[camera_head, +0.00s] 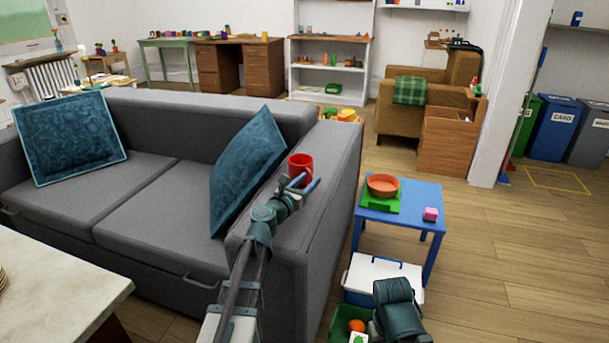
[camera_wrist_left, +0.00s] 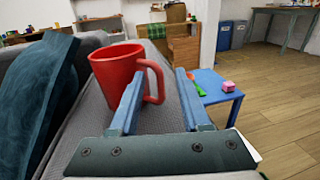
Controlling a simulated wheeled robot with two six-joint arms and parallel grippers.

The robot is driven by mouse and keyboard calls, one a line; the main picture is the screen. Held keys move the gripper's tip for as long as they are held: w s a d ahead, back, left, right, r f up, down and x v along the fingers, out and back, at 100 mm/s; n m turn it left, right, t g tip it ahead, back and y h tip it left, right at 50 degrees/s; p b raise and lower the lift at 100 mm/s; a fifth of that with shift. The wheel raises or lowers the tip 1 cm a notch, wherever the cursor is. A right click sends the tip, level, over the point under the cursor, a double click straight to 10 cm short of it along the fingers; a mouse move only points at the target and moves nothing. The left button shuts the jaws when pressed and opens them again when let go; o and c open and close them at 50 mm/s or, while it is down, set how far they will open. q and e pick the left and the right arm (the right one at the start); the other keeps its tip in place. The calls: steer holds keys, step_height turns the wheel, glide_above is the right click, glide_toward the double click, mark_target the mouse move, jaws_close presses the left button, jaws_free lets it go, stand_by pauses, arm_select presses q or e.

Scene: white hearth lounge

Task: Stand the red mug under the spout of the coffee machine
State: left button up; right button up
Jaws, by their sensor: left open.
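The red mug (camera_head: 300,167) stands upright on the grey sofa's armrest (camera_head: 338,160). In the left wrist view the mug (camera_wrist_left: 114,72) is just ahead, with its handle towards the right. My left gripper (camera_head: 303,184) is open right at the mug. In the wrist view the handle appears between the two blue fingers of this gripper (camera_wrist_left: 159,76), and the mug's body is beyond the left finger. I cannot tell whether a finger touches it. The coffee machine is not seen in either view.
A teal cushion (camera_head: 245,165) leans close to the mug's left. A blue side table (camera_head: 405,212) with an orange bowl (camera_head: 383,184) and a pink block (camera_head: 430,214) stands right of the sofa. A white-lidded box (camera_head: 385,275) is below. Wooden floor (camera_head: 500,270) is clear at right.

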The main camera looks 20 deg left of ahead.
arm_select(q)
jaws_close()
stand_by(1.4)
